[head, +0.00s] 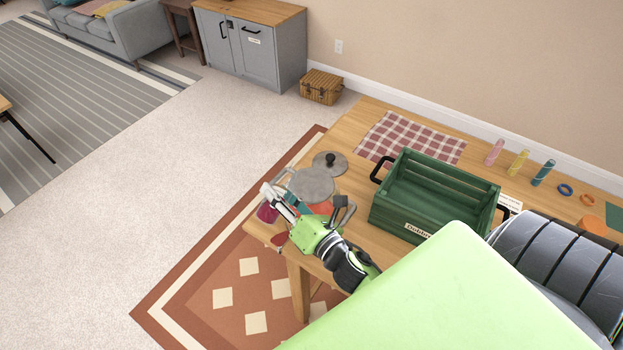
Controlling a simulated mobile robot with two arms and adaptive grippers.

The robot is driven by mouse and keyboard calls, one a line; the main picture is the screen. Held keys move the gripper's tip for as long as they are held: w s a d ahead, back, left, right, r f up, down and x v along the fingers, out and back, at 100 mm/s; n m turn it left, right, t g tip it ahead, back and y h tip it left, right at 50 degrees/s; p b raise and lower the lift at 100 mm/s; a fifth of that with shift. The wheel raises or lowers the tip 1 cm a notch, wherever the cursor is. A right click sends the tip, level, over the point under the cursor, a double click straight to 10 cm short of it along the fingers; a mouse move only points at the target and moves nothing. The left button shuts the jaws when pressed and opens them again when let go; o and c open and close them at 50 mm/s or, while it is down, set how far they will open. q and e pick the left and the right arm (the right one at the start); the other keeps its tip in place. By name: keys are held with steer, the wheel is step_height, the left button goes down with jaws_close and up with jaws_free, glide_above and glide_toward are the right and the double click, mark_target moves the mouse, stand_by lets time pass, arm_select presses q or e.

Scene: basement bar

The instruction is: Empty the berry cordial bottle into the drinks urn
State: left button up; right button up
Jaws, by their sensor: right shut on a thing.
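My right gripper (300,205) is over the left end of the wooden table, its fingers towards the upper left. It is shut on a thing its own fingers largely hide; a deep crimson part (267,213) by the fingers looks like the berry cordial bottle. Its tilt is unclear. A round grey thing (312,184) lies just beyond the fingers; I cannot tell whether it is the drinks urn. A grey lid with a black knob (330,161) is behind it. My left gripper is not in view.
A green slatted crate (388,218) with black handles stands right of the gripper. A checked cloth (410,138) lies behind it. Pink, yellow and teal tubes (543,173) and small rings stand or lie at the right. The floor left of the table is open.

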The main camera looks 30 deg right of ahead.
steer(key=shift+a+f+m, duration=0.2)
steer(key=shift+a+m, duration=0.15)
steer(key=shift+m, duration=0.55)
steer(key=shift+a+f+m+b, duration=0.15)
steer(key=shift+f+m+b, duration=0.05)
steer(key=shift+f+m, duration=0.3)
steer(key=shift+a+f+m+b, duration=0.15)
steer(key=shift+f+m+b, duration=0.05)
steer(key=shift+f+m, duration=0.25)
steer(key=shift+a+m, duration=0.15)
steer(key=shift+m, duration=0.7)
steer(key=shift+r+m+p, duration=0.3)
steer(key=shift+r+p, duration=0.1)
steer(key=shift+p, duration=0.4)
steer(key=shift+d+r+m+y+p, duration=0.3)
steer(key=shift+d+r+m+p, duration=0.05)
steer(key=shift+d+m+p, duration=0.35)
steer(key=shift+a+r+m+p, duration=0.1)
steer(key=shift+r+m+p, duration=0.2)
steer(key=shift+m+p, duration=0.1)
steer(key=shift+r+m+p, duration=0.25)
steer(key=shift+m+p, duration=0.05)
steer(key=shift+p, duration=0.05)
steer(key=shift+d+f+m, duration=0.2)
steer(key=shift+m, duration=0.6)
